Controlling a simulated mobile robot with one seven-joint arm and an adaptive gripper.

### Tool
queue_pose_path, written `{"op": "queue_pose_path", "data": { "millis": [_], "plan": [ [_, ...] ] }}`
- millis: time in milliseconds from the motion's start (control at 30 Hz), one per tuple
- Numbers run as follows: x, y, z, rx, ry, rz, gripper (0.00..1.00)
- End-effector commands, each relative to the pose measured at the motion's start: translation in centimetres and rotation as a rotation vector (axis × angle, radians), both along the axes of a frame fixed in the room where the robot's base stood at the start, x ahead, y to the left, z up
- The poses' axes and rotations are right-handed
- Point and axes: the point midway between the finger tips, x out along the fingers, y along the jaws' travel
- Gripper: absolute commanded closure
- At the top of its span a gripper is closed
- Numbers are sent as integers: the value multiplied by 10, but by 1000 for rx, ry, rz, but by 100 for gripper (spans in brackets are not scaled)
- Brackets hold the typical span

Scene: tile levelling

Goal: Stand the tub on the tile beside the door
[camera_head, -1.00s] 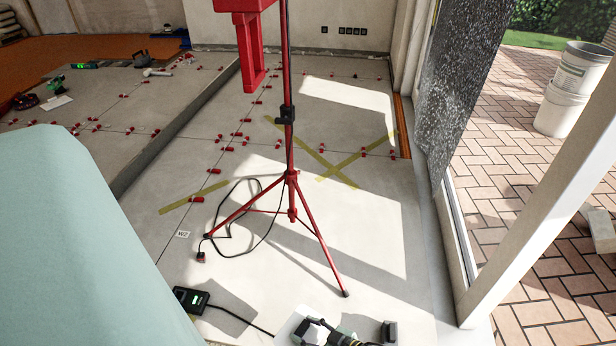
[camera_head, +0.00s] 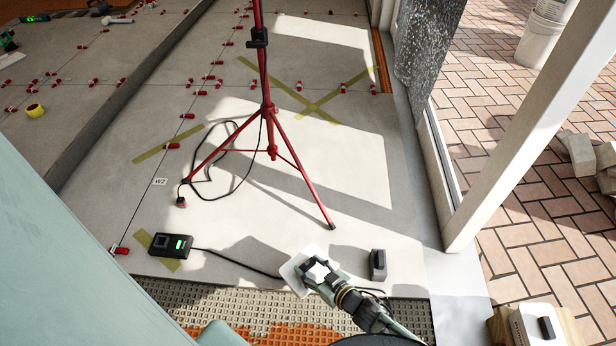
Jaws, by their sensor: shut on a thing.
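My gripper (camera_head: 320,276) is at the bottom centre, over the near edge of the grey tiles. It is shut on a white, square-edged thing (camera_head: 289,272), which it partly hides. I cannot tell for sure whether this is the tub, or whether it touches the floor. The large grey tile (camera_head: 352,220) beside the door opening lies ahead of the gripper, partly sunlit. The door opening has a pale frame (camera_head: 500,150) on the right. White tubs (camera_head: 543,38) stand outside on the brick paving, cut off by the top edge.
A red tripod (camera_head: 268,110) stands on the tiles, with a black cable beside it. A small grey block (camera_head: 378,264) is right of my gripper. Yellow tape (camera_head: 310,108) crosses farther back. Ridged adhesive (camera_head: 210,305) is in front.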

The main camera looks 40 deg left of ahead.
Motion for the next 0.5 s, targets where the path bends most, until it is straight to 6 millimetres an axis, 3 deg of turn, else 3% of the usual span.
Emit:
{"op": "queue_pose_path", "data": {
  "millis": [300,500],
  "plan": [
    [60,46,-7,3,-2,6,100],
    [81,59,-9,3,0,3,100]
  ]
}}
